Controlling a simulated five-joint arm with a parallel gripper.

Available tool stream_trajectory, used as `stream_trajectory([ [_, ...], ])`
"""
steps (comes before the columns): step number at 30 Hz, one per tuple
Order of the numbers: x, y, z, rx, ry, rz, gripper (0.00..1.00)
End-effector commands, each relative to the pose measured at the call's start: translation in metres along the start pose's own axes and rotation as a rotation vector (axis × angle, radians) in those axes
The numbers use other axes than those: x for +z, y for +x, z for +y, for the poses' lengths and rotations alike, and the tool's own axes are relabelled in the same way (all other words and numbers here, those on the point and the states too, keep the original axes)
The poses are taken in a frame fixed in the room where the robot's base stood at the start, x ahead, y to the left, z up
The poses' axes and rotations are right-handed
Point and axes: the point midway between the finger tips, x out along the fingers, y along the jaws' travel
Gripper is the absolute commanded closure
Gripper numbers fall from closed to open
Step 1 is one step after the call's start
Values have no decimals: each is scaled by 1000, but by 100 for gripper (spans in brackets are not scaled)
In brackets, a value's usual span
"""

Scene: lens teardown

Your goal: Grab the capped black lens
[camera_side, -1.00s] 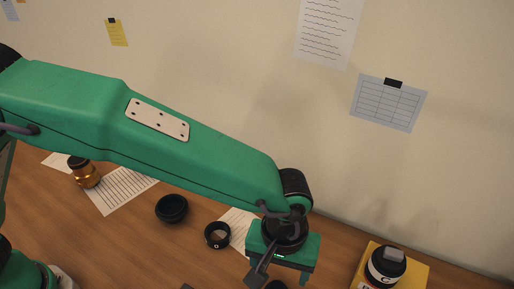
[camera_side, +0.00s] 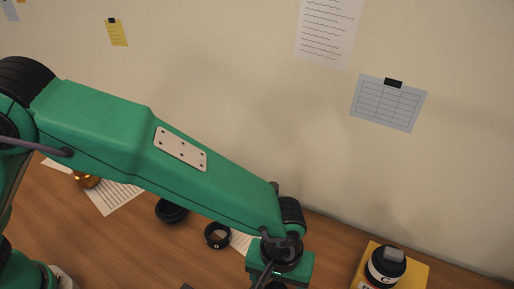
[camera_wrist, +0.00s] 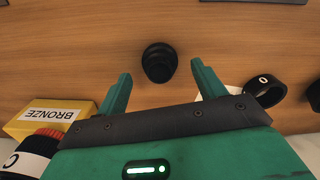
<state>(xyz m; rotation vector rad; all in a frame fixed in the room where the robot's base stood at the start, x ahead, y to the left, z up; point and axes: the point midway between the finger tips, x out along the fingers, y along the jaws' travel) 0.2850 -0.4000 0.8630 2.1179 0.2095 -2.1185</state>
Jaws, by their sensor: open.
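The capped black lens (camera_wrist: 159,62) stands on the wooden table in the wrist view, seen from above as dark stacked rounds. My gripper (camera_wrist: 161,74) is open, with one green finger on each side of the lens and a gap to both. The lens lies around the level of the fingertips in the picture; I cannot tell how high the fingers are above the table. In the side view the gripper body (camera_side: 279,262) is at the bottom edge, and the fingers and lens are out of sight there.
A black ring (camera_side: 217,235) marked 0 lies left of my gripper in the side view, with a black round part (camera_side: 171,212) beyond it. A brass piece (camera_side: 88,181) stands far left.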

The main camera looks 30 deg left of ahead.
Motion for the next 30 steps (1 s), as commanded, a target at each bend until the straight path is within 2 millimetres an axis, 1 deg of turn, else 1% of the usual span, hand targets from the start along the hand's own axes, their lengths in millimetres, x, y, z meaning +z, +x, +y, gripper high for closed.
stream_trajectory([
  [1,0,7,0,-2,0,-1,31],
  [3,0,14,0,-2,0,-1,31],
  [7,0,22,0,-1,0,0,31],
  [23,0,23,0,0,0,0,31],
  [24,0,23,0,0,0,0,39],
  [26,0,23,0,1,0,0,50],
  [30,0,23,0,1,0,0,78],
])
